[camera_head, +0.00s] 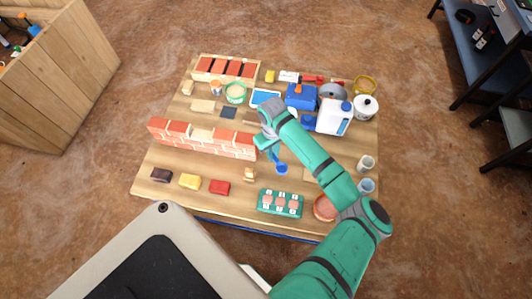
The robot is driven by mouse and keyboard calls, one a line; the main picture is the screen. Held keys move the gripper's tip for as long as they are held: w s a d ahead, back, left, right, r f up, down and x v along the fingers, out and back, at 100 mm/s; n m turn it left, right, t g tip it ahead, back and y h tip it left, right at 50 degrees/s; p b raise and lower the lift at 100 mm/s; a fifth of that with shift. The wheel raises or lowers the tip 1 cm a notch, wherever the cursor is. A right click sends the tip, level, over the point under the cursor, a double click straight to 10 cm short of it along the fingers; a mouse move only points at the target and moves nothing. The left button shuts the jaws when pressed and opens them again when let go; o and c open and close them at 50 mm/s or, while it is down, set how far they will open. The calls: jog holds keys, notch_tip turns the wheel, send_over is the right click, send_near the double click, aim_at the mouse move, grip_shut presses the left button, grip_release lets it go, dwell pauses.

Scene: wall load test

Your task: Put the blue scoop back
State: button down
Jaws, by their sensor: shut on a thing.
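The blue scoop (281,168) shows just below my gripper (272,153), over the middle of the table (225,175). My gripper is shut on the scoop, whose handle runs up between the fingers. The arm partly hides the fingers and the upper handle. I cannot tell how high the scoop is above the table top.
A low brick wall (205,141) stands left of my gripper. A green tray (280,203) with round things lies in front. A blue box (301,96), a white jug (334,117) and a white pot (365,107) crowd the back right. Cups (366,163) stand at the right edge.

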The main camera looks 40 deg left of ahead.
jog(key=shift+s+a+f+n, duration=0.2)
jog(key=shift+s+a, duration=0.25)
jog(key=shift+a, duration=0.05)
jog(key=shift+s+a+f+n, duration=0.15)
jog(key=shift+s+a+n, duration=0.05)
jog(key=shift+s+a, duration=0.25)
jog(key=shift+f, duration=2.45)
jog(key=shift+w+f, duration=0.1)
jog(key=shift+f, duration=0.15)
jog(key=shift+s+f, duration=0.2)
jog(key=shift+f, duration=0.1)
